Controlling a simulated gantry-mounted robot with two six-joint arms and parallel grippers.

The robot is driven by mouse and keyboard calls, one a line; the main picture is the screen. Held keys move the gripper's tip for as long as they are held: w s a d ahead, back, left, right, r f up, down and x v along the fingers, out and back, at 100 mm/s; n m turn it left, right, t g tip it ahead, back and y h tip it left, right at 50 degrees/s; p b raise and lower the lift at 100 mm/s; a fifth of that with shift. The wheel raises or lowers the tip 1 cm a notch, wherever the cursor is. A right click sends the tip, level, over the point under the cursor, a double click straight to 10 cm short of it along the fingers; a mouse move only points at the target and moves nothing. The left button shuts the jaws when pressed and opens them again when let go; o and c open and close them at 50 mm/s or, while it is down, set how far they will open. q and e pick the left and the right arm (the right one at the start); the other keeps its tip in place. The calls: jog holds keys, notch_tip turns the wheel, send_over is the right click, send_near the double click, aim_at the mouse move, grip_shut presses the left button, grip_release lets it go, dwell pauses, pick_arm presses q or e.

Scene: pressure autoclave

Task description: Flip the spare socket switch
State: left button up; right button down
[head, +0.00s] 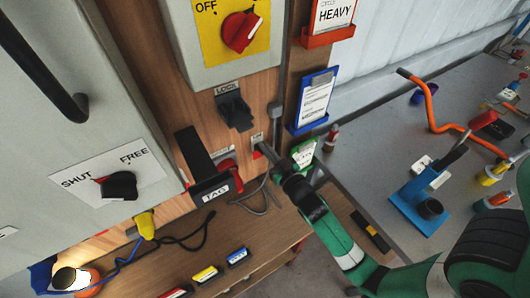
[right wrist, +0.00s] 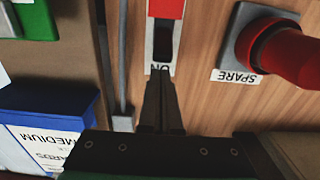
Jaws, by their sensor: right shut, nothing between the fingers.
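The spare socket switch (right wrist: 163,40) is a small upright plate with a red part and a dark rocker, marked ON at the end nearest my fingers. A red plug (right wrist: 285,52) sits in a grey socket beside the SPARE label (right wrist: 240,76). My right gripper (right wrist: 160,85) is shut and empty, its fingertips at the ON end of the switch; I cannot tell whether they touch. In the head view the right gripper (head: 264,149) reaches the wooden panel, covering most of the switch; the red plug (head: 228,172) is to its left. My left gripper is not in view.
Left of the switch in the head view, a black TAG holder (head: 208,185) juts out, with a LOCK hasp (head: 234,107) above. A blue card holder (head: 314,100) is on the right. Grey cables (head: 258,196) hang below. A blue MEDIUM holder (right wrist: 45,115) is close in the wrist view.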

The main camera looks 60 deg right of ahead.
jog(key=shift+f, duration=0.1)
dwell(0.3)
jog(key=shift+f+b, duration=1.95)
jog(key=shift+b, duration=0.05)
jog(key=shift+s+a+r+p, duration=0.2)
jog(key=shift+s+a+r, duration=0.2)
jog(key=shift+s, duration=0.25)
jog(key=shift+s+a+r+p, duration=0.25)
jog(key=shift+s+a, duration=0.2)
jog(key=shift+s, duration=0.15)
jog(key=shift+s, duration=0.1)
